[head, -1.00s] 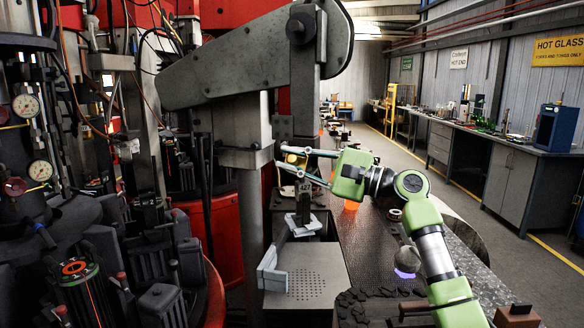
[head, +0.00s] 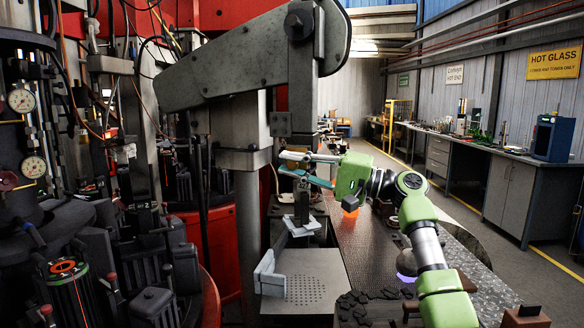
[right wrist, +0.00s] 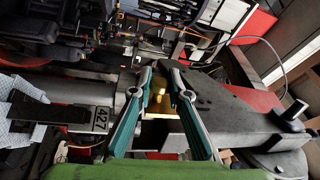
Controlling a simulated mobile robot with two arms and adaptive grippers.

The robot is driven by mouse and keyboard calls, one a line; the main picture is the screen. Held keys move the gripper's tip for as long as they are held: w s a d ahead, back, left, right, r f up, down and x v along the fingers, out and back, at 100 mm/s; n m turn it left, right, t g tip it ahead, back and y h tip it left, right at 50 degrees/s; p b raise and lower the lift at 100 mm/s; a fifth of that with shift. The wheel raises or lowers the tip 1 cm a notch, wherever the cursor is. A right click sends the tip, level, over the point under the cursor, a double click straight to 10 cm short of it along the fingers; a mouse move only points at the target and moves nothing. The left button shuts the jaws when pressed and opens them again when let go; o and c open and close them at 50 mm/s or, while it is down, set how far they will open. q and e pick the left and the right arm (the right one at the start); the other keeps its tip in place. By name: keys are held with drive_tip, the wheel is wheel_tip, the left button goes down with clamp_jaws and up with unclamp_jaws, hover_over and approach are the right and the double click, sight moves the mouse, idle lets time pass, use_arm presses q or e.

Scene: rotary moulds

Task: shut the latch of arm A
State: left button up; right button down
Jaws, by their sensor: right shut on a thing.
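My right gripper (head: 282,164) reaches in from the right, its teal and pale fingers pointing left beside the grey column. In the right wrist view its fingers (right wrist: 160,70) lie either side of a gap, with a yellow metal thing (right wrist: 158,98) showing between them. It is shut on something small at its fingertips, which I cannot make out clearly. A big grey arm (head: 225,72) spans above. I cannot make out the latch or a letter A. My left gripper is not in view.
Dark mould machinery with gauges (head: 34,167) fills the left. A perforated grey plate (head: 305,288) lies below the gripper. A dark patterned deck (head: 375,245) runs beside it. The aisle on the right is free, before a workbench (head: 510,185).

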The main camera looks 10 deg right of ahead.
idle(0.4)
drive_tip(key=c, duration=1.9)
unclamp_jaws()
drive_tip(key=v, duration=1.2)
drive_tip(key=shift+w, duration=0.1)
